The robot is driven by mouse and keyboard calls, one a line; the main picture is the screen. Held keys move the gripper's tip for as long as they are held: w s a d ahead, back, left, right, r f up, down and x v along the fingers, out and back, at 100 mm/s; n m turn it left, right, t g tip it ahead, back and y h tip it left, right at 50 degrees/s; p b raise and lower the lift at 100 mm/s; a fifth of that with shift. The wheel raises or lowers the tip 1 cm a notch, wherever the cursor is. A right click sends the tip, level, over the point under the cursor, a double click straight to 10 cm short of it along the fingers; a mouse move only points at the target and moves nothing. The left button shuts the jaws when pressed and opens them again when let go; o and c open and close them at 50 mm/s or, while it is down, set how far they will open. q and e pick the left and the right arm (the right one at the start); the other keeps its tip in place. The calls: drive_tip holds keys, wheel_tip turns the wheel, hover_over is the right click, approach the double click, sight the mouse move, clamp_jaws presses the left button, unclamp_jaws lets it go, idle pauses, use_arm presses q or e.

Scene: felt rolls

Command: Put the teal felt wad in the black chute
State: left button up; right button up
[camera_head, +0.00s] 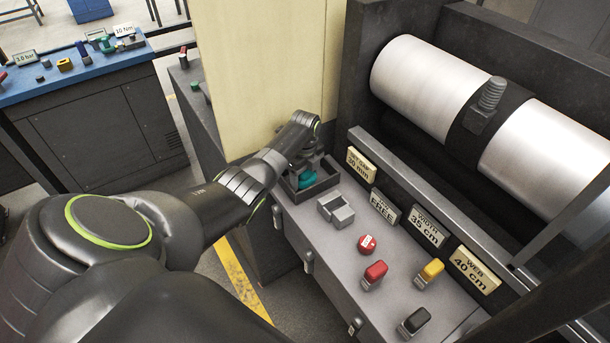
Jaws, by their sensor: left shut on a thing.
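My left arm reaches in from the left, and my left gripper (297,168) points down over a black open-topped box (322,189), which looks like the black chute, at the far left end of the grey machine top. The teal felt wad (306,180) shows at the gripper's tips, within the outline of the black box. The gripper is shut on the wad. Whether the wad touches the box floor cannot be told. The fingers partly hide the wad. My right gripper is not in view.
A grey block (336,207) stands just right of the box. Red (374,274), yellow (430,271) and black (414,321) controls sit nearer on the machine top (330,250). A cream panel (255,80) rises behind the gripper. A large metal roller (430,85) lies at right.

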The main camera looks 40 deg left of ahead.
use_arm(q)
drive_tip(key=shift+f, duration=0.3)
drive_tip(key=o, duration=1.1)
drive_tip(key=shift+o, duration=0.7)
drive_tip(key=shift+f, duration=0.1)
wheel_tip(320, 180, up, 18)
drive_tip(key=b, duration=0.1)
drive_tip(key=shift+f, duration=0.15)
drive_tip(key=shift+w, duration=0.1)
